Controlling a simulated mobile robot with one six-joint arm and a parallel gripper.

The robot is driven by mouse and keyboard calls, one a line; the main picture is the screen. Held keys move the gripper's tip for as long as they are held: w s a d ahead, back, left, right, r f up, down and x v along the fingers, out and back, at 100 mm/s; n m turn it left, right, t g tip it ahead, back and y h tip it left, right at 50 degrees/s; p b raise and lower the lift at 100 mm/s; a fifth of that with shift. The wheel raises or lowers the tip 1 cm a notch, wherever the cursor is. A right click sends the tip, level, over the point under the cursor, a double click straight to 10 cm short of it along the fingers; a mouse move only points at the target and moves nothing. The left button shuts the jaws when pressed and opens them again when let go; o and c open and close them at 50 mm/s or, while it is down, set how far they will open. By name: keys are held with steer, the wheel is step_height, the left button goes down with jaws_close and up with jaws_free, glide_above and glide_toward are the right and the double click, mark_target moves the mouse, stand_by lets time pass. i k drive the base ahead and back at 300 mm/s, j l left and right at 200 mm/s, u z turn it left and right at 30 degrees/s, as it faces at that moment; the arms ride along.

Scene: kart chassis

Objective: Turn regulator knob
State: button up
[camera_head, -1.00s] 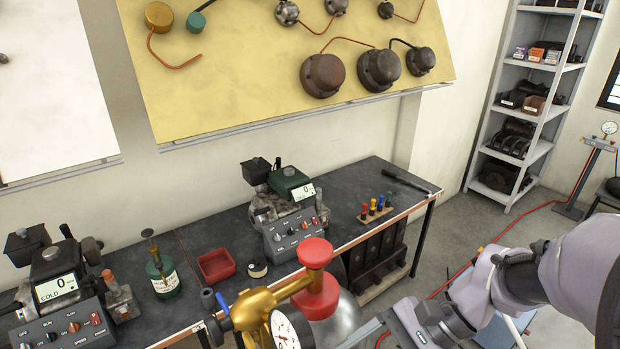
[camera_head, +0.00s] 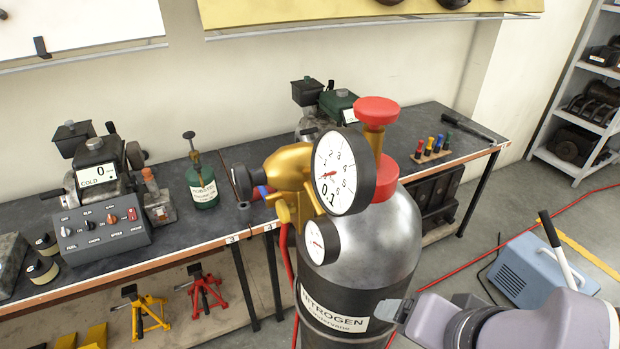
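A brass regulator (camera_head: 288,166) is mounted on a dark nitrogen cylinder (camera_head: 345,305) with a silver shoulder. A dark round knob (camera_head: 242,181) sticks out at the regulator's left side. A large gauge (camera_head: 335,172) faces me and reads about 0.1; a smaller gauge (camera_head: 318,241) sits below it. A red valve handwheel (camera_head: 377,111) tops the cylinder. My gripper (camera_head: 393,310) is at the lower right, near the cylinder's label and well apart from the knob. It is seen partly end-on, so its finger opening cannot be made out. I see nothing held in it.
A workbench (camera_head: 215,245) runs behind the cylinder, with a control box (camera_head: 105,225), a green bottle (camera_head: 203,185) and screwdrivers (camera_head: 432,146). A blue machine (camera_head: 540,270) and a red hose are at right.

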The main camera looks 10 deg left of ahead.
mark_target(245, 181)
steer(key=u, duration=1.4)
steer(key=k+j+z, duration=0.1)
steer(key=j+z, duration=0.15)
steer(key=z, duration=0.15)
steer(key=k+j+z, duration=0.1)
steer(key=z, duration=0.25)
steer(key=j, duration=0.3)
steer(key=k+j+z, duration=0.1)
steer(key=j, duration=0.2)
